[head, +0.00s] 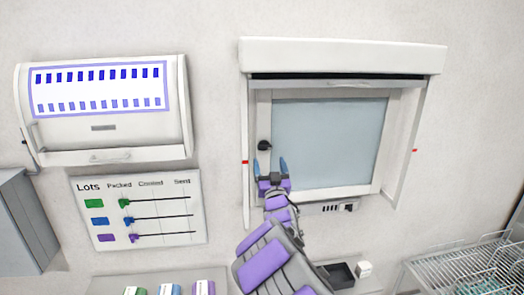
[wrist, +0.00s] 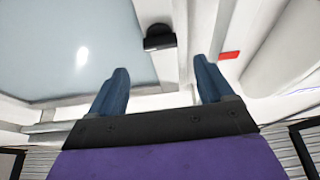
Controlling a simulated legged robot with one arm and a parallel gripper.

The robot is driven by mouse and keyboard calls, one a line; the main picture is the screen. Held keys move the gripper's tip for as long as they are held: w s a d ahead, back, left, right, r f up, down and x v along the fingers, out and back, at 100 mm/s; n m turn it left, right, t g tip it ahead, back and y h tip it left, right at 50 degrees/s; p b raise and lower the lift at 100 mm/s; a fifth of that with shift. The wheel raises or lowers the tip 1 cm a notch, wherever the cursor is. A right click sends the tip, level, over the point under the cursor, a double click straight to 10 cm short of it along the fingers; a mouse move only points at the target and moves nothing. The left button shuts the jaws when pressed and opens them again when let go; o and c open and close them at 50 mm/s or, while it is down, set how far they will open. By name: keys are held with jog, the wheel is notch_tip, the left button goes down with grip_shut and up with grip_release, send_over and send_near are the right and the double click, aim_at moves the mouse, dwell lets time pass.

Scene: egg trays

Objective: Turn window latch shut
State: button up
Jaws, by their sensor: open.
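The window (head: 328,140) is a pale blue-grey pane in a white frame. A black latch (head: 264,145) sits on the left side of the frame; it also shows in the wrist view (wrist: 159,38), beyond my fingertips. My gripper (head: 270,166) is just below the latch in the head view, with its two blue fingers apart. In the wrist view my gripper (wrist: 162,82) is open and empty, and the latch lies ahead of the gap between the fingers, apart from them.
A roller cover (head: 343,56) hangs above the window. A Lots board (head: 137,210) and a white cabinet (head: 103,110) are on the wall at left. A wire rack (head: 465,265) is at lower right, near a small black tray (head: 337,275). A red mark (wrist: 229,55) is beside the right finger.

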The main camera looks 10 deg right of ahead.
aim_at(265, 149)
jog(key=w, duration=0.2)
jog(key=w+a+r, duration=0.1)
jog(key=w+r+p, duration=0.1)
jog(key=w, duration=0.1)
jog(key=shift+w+a, duration=0.3)
jog(key=shift+a, duration=0.05)
jog(key=shift+w+r, duration=0.15)
jog(key=shift+w+d, duration=0.4)
jog(key=shift+d, duration=0.8)
jog(key=shift+s, duration=0.1)
jog(key=shift+c, duration=0.2)
jog(key=shift+a, duration=0.2)
jog(key=shift+c, duration=0.7)
jog(key=shift+a, duration=0.55)
jog(key=c, duration=0.3)
jog(key=shift+d, duration=0.1)
jog(key=c, duration=0.3)
jog(key=shift+d, duration=0.3)
jog(key=shift+c, duration=1.3)
jog(key=shift+a, duration=0.1)
